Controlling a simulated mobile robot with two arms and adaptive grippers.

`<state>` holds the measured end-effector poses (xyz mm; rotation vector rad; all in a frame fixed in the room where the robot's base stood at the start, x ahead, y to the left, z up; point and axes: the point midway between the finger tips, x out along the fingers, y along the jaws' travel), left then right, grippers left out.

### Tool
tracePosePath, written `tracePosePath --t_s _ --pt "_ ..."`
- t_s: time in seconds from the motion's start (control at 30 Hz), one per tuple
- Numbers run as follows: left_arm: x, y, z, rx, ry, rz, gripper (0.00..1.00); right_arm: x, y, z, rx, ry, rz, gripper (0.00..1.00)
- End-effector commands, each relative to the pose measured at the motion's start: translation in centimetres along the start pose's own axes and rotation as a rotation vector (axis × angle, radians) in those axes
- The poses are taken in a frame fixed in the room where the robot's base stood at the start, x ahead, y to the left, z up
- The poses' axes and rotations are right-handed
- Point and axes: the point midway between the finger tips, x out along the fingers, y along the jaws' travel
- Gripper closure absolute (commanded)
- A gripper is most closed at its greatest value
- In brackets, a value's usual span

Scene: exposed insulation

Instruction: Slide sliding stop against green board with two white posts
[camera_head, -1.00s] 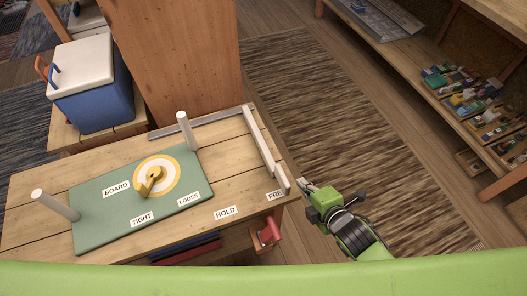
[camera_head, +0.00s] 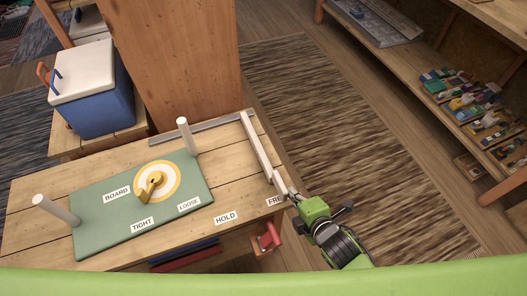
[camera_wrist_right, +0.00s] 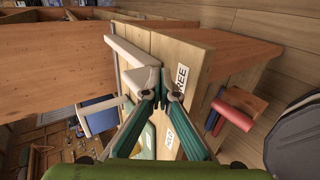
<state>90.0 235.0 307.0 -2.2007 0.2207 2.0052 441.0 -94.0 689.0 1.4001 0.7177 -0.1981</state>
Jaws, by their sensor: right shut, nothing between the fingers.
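The sliding stop (camera_head: 259,145) is a pale bar across the right end of the wooden workbench; its near end is by the FREE label. The green board (camera_head: 110,225) lies flat to its left, with bare wood between them. One white post (camera_head: 184,137) stands at the board's far right, the other white post (camera_head: 57,210) at its left end. My right gripper (camera_head: 293,195) is shut and empty at the stop's near end, on its right side. In the right wrist view the fingertips (camera_wrist_right: 163,97) are close to the stop (camera_wrist_right: 131,52); contact is unclear. My left gripper is out of view.
A yellow knob (camera_head: 152,184) sits on a round dial on the board. A metal rail (camera_head: 205,125) runs along the bench's back edge. A red handle (camera_head: 268,237) is below the front edge. A tall wooden panel (camera_head: 185,60) stands behind.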

Motion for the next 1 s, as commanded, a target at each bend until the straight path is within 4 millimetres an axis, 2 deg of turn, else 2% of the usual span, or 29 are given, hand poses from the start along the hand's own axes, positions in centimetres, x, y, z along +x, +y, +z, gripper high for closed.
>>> tracePosePath --t_s 0.5,1.0 --pt "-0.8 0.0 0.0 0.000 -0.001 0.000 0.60 -0.1 -0.1 -3.6 0.002 0.003 -0.001 1.00" --pt "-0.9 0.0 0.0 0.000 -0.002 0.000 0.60 -0.1 0.0 -4.3 0.003 0.005 -0.001 1.00"
